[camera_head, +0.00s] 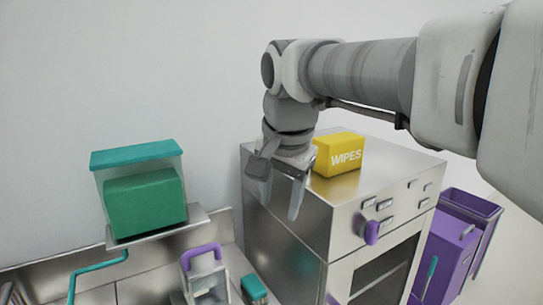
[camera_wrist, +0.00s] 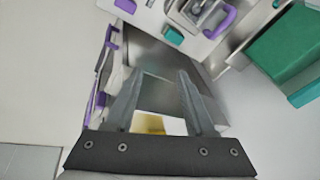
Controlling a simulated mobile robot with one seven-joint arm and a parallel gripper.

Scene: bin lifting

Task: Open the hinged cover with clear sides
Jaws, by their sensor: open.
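A cover with a teal top (camera_head: 138,154) and clear sides stands on a metal shelf against the wall, at the left of the head view. It is down over a large green block (camera_head: 146,204). The block also shows at the right of the wrist view (camera_wrist: 285,45), with a teal edge (camera_wrist: 306,92) beside it. My gripper (camera_head: 280,196) points down by the left edge of the steel cabinet, right of the cover and apart from it. Its two fingers (camera_wrist: 160,78) are spread with nothing between them. The cover's hinge cannot be made out.
A yellow wipes box (camera_head: 340,154) sits on the steel cabinet (camera_head: 400,163), close to my gripper. Purple bins (camera_head: 457,235) stand right of the cabinet. A purple-handled item (camera_head: 203,272) and a small teal item (camera_head: 254,288) lie low between shelf and cabinet. Open air separates gripper and cover.

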